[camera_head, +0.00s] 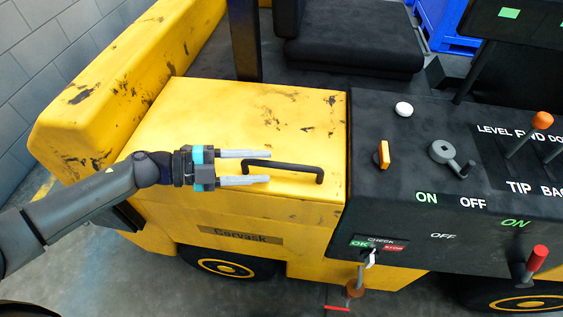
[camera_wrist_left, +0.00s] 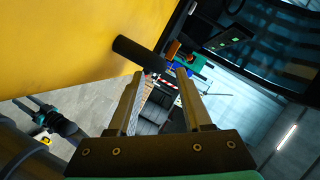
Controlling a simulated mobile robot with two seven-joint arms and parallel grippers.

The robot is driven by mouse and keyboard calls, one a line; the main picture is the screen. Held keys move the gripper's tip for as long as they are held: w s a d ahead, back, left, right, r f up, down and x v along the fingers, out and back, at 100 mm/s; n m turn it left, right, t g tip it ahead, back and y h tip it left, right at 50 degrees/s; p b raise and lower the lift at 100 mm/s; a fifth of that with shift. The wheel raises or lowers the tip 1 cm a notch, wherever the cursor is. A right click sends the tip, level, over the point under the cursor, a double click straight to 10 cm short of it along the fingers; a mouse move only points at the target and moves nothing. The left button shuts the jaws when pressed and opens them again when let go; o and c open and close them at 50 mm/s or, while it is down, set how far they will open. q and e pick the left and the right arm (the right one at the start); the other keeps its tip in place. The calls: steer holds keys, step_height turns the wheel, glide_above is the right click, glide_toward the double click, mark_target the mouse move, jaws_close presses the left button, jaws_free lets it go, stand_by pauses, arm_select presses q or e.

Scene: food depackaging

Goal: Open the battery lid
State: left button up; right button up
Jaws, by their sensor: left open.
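The battery lid (camera_head: 240,110) is a scuffed yellow panel on the machine, lying flat and shut in the head view. A black bar handle (camera_head: 290,168) is fixed near its front edge. My left gripper (camera_head: 268,166) is open, with its two fingers pointing right at the left end of the handle. The head view does not show clearly whether the fingers touch it. In the left wrist view, the dark handle (camera_wrist_left: 138,54) projects from the yellow surface just beyond the open fingers (camera_wrist_left: 158,85), with nothing held between them.
A black control panel (camera_head: 420,190) with switches and levers stands right of the lid. A black seat (camera_head: 350,40) and dark post (camera_head: 244,40) are behind it. A raised yellow body section (camera_head: 120,90) borders the left. A grey block wall (camera_head: 40,55) is far left.

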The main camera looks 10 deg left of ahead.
mark_target(271, 166)
arm_select(q)
steer(key=shift+x, duration=2.65)
jaws_close()
